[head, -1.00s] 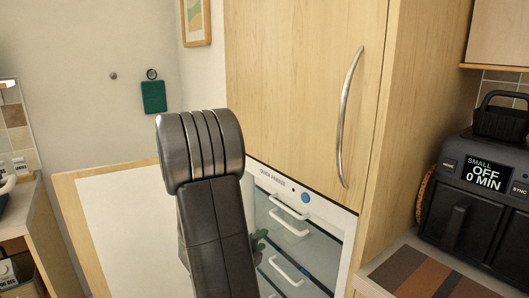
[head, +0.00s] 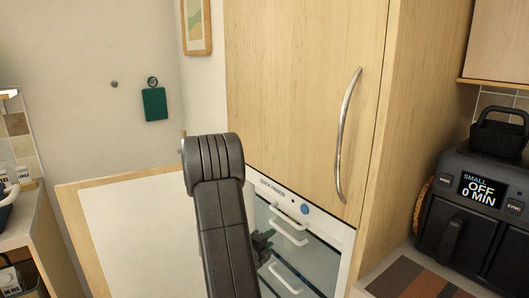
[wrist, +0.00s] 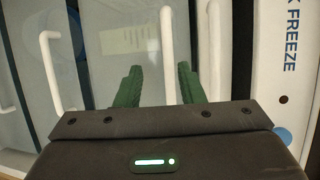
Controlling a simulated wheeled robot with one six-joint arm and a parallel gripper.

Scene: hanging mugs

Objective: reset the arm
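My gripper shows in the wrist view (wrist: 158,68) as two dark green fingers spread apart, with nothing held between them. They point at the freezer front, and a white drawer handle (wrist: 168,40) shows between and beyond the fingers. I cannot tell how far the handle is from them. In the head view my dark arm stands in the middle and hides part of the freezer (head: 340,240). The gripper shows only partly there, as a dark shape beside the arm in front of the drawers.
An open wood-edged door panel (head: 130,230) stands left of my arm. A tall wooden cabinet door (head: 290,100) with a curved metal handle (head: 345,135) is above the freezer. A black air fryer (head: 470,210) stands on the right counter. Another counter (head: 20,218) is at the left.

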